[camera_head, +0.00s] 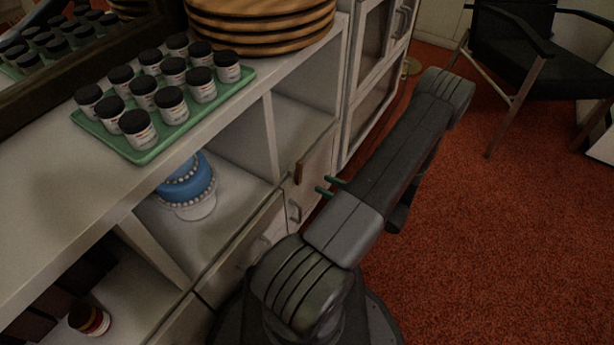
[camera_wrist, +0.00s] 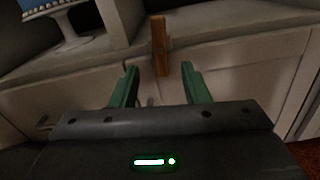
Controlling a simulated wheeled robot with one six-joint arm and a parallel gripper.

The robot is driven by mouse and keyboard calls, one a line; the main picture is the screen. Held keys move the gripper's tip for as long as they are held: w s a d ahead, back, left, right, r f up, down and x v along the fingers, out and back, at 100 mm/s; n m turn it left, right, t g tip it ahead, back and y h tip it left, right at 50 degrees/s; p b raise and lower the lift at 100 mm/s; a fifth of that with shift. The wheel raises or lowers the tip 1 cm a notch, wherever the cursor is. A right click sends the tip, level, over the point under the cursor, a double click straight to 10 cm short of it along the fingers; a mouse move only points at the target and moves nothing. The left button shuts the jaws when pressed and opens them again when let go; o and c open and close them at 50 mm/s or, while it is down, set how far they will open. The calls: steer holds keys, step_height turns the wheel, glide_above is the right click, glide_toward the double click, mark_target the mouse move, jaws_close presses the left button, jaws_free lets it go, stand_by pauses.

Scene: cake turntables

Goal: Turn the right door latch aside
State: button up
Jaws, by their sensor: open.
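A small brown wooden latch (camera_head: 298,173) stands upright at the top edge of the low cabinet doors, below the open shelf. In the wrist view the latch (camera_wrist: 159,46) is upright, just beyond and between my fingertips. The right door (camera_wrist: 237,75) is the pale panel to the right of it. My gripper (camera_head: 327,186) has green fingers and is open in front of the doors, close to the latch. In the wrist view my gripper (camera_wrist: 160,72) shows both fingers apart with nothing between them. I cannot tell whether a finger touches the latch.
A blue cake on a white stand (camera_head: 187,188) sits in the open shelf left of the latch. A green tray (camera_head: 150,155) of dark-lidded jars and stacked wooden boards (camera_head: 262,30) are on the cabinet top. A black chair (camera_head: 520,45) stands on the open red carpet (camera_head: 490,240).

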mark_target(301, 173)
steer(key=b+x, duration=0.1)
steer(key=x, duration=0.7)
jaws_close()
